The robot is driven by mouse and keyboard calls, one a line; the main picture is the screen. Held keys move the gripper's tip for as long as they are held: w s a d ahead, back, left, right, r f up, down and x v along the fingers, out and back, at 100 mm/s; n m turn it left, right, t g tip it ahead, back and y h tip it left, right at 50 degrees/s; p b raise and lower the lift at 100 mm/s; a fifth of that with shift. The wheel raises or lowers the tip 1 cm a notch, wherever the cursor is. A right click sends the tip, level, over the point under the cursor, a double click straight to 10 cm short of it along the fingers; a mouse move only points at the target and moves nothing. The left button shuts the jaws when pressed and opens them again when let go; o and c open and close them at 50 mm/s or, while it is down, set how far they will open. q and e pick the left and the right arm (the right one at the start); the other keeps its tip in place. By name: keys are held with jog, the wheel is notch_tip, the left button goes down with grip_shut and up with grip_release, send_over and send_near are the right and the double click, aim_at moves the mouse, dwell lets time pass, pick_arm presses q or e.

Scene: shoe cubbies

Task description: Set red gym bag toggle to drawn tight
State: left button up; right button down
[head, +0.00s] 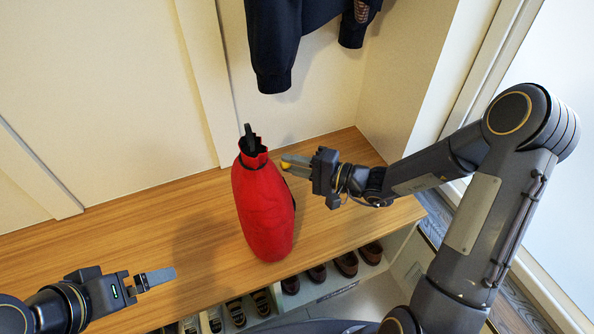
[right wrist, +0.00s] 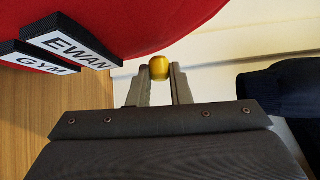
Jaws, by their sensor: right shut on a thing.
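The red gym bag (head: 263,205) stands upright on the wooden bench, with a gathered neck and a dark loop at its top. My right gripper (head: 290,163) is at the right side of the bag's upper part. In the right wrist view its fingers (right wrist: 159,88) are shut on a small round yellow toggle (right wrist: 159,68). The red bag (right wrist: 130,22) fills the top of that view, with tags reading "EWAN" and "GYM". The toggle's cord is not clear to see. My left gripper (head: 160,277) is low at the left, away from the bag; its finger gap is not visible.
The wooden bench (head: 130,232) is clear to the left of the bag. Several shoes (head: 346,263) sit in cubbies under its front edge. A dark jacket (head: 285,35) hangs above and behind the bag. A wall panel closes the right end.

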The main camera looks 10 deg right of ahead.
jog(key=shift+a+r, duration=0.15)
jog(key=shift+r, duration=0.55)
jog(key=c, duration=1.3)
grip_release()
jog(key=p+v, duration=0.1)
jog(key=v, duration=0.6)
jog(key=shift+s+d, duration=0.25)
jog(key=shift+d, duration=0.05)
